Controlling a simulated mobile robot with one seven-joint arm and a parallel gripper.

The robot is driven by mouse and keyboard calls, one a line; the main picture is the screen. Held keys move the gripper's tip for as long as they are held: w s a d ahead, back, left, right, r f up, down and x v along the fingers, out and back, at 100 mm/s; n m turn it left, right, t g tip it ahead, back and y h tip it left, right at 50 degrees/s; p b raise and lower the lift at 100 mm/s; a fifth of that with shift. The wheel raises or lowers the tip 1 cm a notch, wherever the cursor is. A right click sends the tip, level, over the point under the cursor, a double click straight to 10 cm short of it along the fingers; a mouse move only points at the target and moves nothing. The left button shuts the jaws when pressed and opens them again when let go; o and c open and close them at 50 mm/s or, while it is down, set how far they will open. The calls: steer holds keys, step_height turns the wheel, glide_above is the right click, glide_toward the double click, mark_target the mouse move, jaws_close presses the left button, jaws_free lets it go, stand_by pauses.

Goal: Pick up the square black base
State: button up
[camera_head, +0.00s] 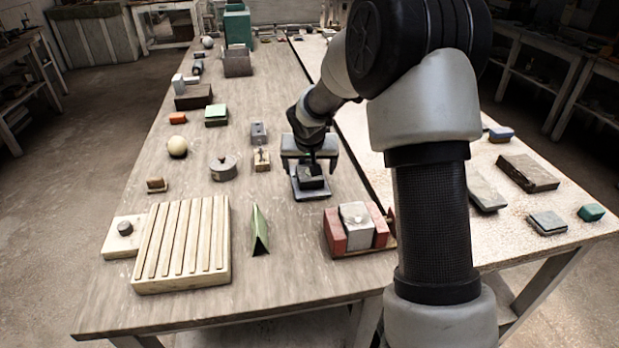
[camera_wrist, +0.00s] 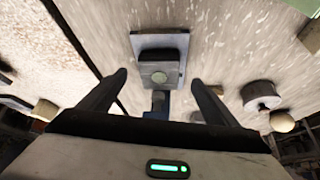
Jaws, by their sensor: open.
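A flat, squarish dark plate (camera_head: 311,194) lies on the wooden table in the head view, with a smaller black block (camera_head: 314,183) on it. I take this to be the square black base, but cannot tell which part the name covers. The wrist view also shows the plate (camera_wrist: 159,40) and the block (camera_wrist: 160,70), which has a pale round spot on top. My gripper (camera_head: 310,169) points down over it, open. In the wrist view my gripper (camera_wrist: 159,77) has its fingertips to either side of the block, apart from it.
A wooden block with a metal fitting (camera_head: 262,159) and a lidded pot (camera_head: 223,167) stand to the left. A red and white block set (camera_head: 356,222) and a green tent-shaped piece (camera_head: 260,231) stand nearer. A dark gap (camera_head: 352,155) runs along the table to the right.

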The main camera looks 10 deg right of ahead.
steer(key=x, duration=0.4)
steer(key=shift+s, duration=0.15)
steer(key=shift+w+f, duration=0.35)
steer(key=shift+f, duration=0.2)
steer(key=c, duration=1.6)
steer(key=shift+r, duration=0.2)
steer(key=shift+c, duration=1.2)
